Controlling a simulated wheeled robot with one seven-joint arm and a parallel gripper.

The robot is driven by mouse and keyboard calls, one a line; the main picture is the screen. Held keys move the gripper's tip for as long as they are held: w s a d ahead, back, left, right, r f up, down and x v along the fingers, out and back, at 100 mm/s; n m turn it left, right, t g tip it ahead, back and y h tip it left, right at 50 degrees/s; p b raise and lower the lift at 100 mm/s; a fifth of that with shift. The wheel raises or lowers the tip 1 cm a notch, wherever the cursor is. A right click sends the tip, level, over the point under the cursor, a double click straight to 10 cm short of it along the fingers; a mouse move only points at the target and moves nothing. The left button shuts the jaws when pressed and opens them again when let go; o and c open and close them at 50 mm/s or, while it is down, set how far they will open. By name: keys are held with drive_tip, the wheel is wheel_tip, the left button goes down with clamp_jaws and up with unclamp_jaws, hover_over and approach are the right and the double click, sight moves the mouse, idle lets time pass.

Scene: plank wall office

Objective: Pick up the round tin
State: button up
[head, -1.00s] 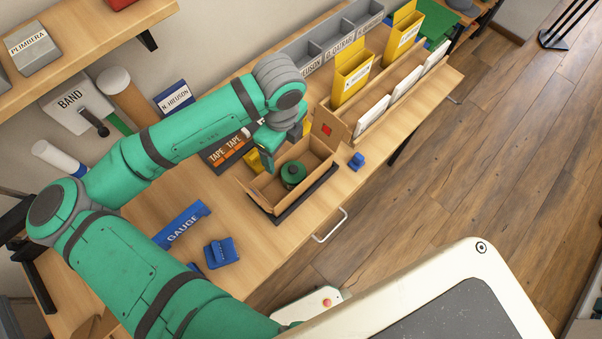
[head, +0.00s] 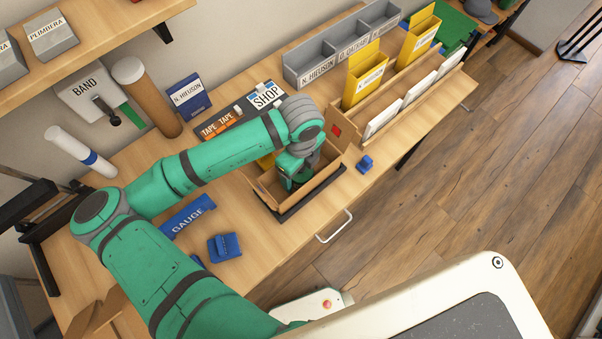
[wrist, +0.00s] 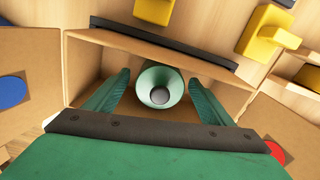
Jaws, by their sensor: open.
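The round tin (wrist: 148,75) is green with a grey centre, and it sits inside an open cardboard box (head: 318,184). In the wrist view it lies between the two green fingers of my gripper (wrist: 158,95). The fingers are apart, with a gap visible on each side of the tin. In the head view my gripper (head: 287,172) is down inside the box, and my arm and gripper cover most of the tin.
The box has raised flaps and a dark strip along its front edge. A small blue block (head: 365,164) lies right of it. A blue gauge holder (head: 188,216) and blue block (head: 224,247) lie left. Yellow bins (head: 363,78) and a wooden rack stand behind right.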

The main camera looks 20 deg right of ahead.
drive_tip(key=shift+f, duration=0.65)
drive_tip(key=c, duration=1.4)
drive_tip(key=shift+r, duration=0.15)
